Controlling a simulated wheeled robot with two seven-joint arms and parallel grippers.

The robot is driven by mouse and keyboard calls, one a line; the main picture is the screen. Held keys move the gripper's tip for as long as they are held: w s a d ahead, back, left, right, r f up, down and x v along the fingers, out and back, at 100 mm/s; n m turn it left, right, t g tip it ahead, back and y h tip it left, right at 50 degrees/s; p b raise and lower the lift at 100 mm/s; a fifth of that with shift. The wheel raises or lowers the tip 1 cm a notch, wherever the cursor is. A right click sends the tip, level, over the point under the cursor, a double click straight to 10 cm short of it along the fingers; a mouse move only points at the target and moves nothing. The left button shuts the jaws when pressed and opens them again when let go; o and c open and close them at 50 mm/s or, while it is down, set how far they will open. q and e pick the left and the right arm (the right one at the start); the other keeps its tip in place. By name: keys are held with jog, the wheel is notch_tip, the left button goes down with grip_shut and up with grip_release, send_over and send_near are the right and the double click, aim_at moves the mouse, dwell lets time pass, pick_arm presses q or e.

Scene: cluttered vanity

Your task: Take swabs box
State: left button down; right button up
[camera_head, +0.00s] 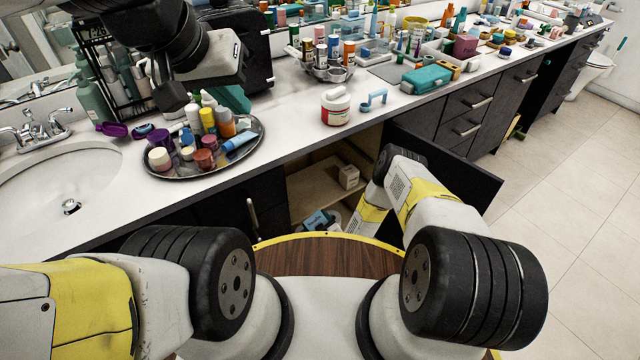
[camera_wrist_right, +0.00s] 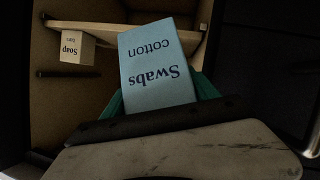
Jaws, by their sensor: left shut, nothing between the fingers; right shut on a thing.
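The light blue swabs box (camera_wrist_right: 155,70), printed "Swabs cotton", appears upside down in the right wrist view. My right gripper (camera_wrist_right: 160,97) is shut on it, with a green finger on each side. In the head view my right arm reaches down at the open cabinet, and a light blue object (camera_head: 317,220), probably this box, shows low in the opening. The right fingers are hard to make out there. My left gripper (camera_head: 230,98) is shut and empty above the counter, behind the tray of bottles.
A small soap box (camera_wrist_right: 76,47) sits on the cabinet shelf, also visible in the head view (camera_head: 348,177). The open dark door (camera_head: 450,165) stands right of my right arm. An oval tray (camera_head: 185,176) of bottles and a red-and-white jar (camera_head: 336,107) stand on the counter.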

jog(key=shift+s+a, duration=0.1)
jog(key=shift+s, duration=0.4)
jog(key=shift+w+r+m+g, duration=0.2)
jog(key=shift+m+g, duration=0.2)
jog(key=shift+g, duration=0.3)
jog(key=m+g, duration=0.1)
jog(key=g, duration=0.2)
jog(key=shift+s+f+g, duration=0.2)
jog(key=shift+g, duration=0.4)
